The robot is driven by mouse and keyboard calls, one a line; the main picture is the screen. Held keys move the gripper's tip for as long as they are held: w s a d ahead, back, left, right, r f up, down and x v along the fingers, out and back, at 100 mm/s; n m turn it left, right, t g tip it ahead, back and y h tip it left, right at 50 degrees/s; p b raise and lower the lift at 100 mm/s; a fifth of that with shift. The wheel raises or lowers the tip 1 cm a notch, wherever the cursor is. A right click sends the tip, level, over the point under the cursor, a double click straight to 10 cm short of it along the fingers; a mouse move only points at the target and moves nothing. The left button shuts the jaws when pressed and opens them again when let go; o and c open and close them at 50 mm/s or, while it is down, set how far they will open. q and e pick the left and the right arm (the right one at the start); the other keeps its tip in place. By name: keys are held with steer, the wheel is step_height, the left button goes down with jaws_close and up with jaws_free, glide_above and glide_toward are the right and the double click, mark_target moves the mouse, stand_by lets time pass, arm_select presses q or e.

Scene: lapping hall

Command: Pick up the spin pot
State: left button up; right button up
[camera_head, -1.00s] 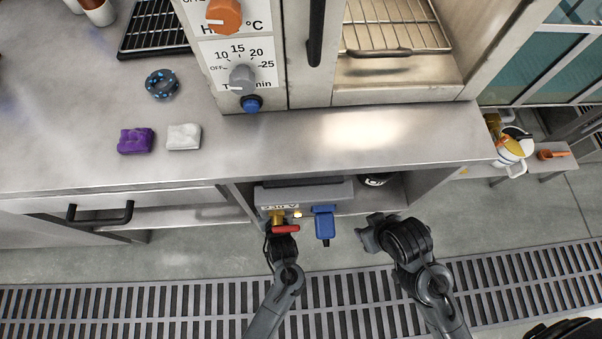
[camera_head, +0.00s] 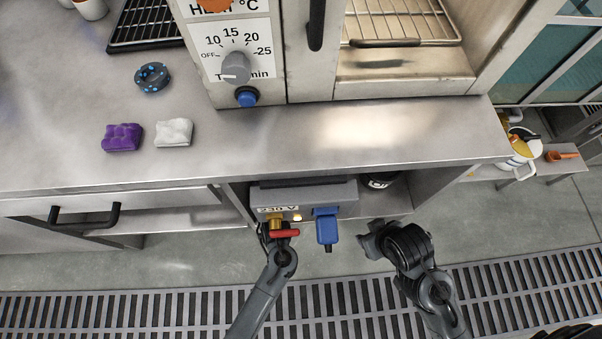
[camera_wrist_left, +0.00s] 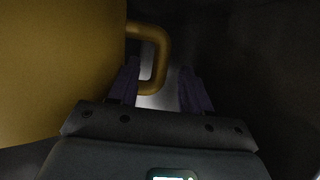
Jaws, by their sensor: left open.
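In the left wrist view a large dull yellow body with a loop handle (camera_wrist_left: 160,55), probably the spin pot (camera_wrist_left: 60,75), fills the left side. My left gripper (camera_wrist_left: 158,75) is open, with the handle between its two fingers, nearer the left one. I cannot tell whether they touch it. In the head view my left gripper (camera_head: 268,234) reaches up to the shelf under the counter; its fingertips are hidden, and I cannot make out the yellow body there. My right gripper (camera_head: 372,240) hangs in front of the opening, apart from other things; its jaws are unclear.
A grey box (camera_head: 340,193) with a red lever (camera_head: 284,233) and a blue plug (camera_head: 326,228) sits beside my left gripper under the counter edge (camera_head: 400,160). A dark round item (camera_head: 382,181) stands inside. Purple (camera_head: 122,137) and white (camera_head: 174,132) blocks lie on top.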

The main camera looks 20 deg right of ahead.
arm_select(q)
jaws_close()
steer(key=shift+r, duration=0.2)
stand_by(0.3)
